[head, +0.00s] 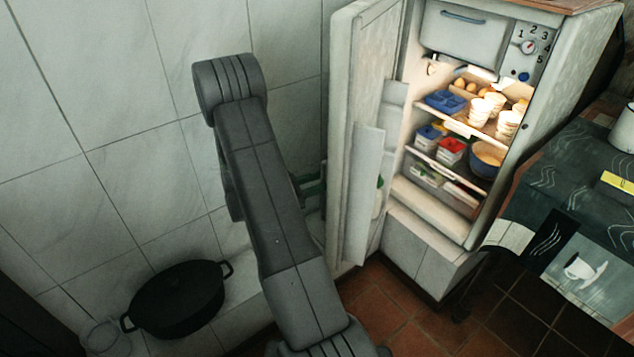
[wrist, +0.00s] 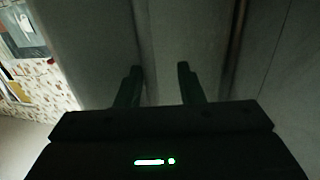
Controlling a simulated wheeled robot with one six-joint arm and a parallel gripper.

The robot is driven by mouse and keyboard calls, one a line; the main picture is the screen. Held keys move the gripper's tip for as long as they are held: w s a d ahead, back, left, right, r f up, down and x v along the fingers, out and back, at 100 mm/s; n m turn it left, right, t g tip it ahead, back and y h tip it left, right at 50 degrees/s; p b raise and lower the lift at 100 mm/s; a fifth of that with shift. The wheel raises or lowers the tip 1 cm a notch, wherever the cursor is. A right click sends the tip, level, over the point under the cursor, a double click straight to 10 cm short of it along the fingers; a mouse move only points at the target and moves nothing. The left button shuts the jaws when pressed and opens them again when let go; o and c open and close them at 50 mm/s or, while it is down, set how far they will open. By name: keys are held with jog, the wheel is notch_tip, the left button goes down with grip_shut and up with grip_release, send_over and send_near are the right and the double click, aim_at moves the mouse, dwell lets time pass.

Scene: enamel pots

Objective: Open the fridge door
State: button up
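The fridge (head: 480,120) stands at the upper right in the head view, with its lit inside and shelves showing. Its pale door (head: 350,130) stands wide open, swung out to the left. My gripper (head: 313,186) is mostly hidden behind my arm, on the outer side of the door. In the wrist view, the two fingers of my gripper (wrist: 159,76) are apart with nothing seen between them. They point at a dim grey surface. The door's handle is not clearly seen, and I cannot tell whether the fingers touch the door.
Food and containers (head: 465,125) fill the fridge shelves. A black pot (head: 178,298) sits at the lower left by the tiled wall (head: 110,100). A table with a dark patterned cloth (head: 570,185) stands right of the fridge. Some red tiled floor (head: 385,305) before the fridge is bare.

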jog(key=p+v, duration=0.2)
jog(key=v, duration=1.1)
jog(key=shift+s+a, duration=0.15)
jog(key=shift+a, duration=0.1)
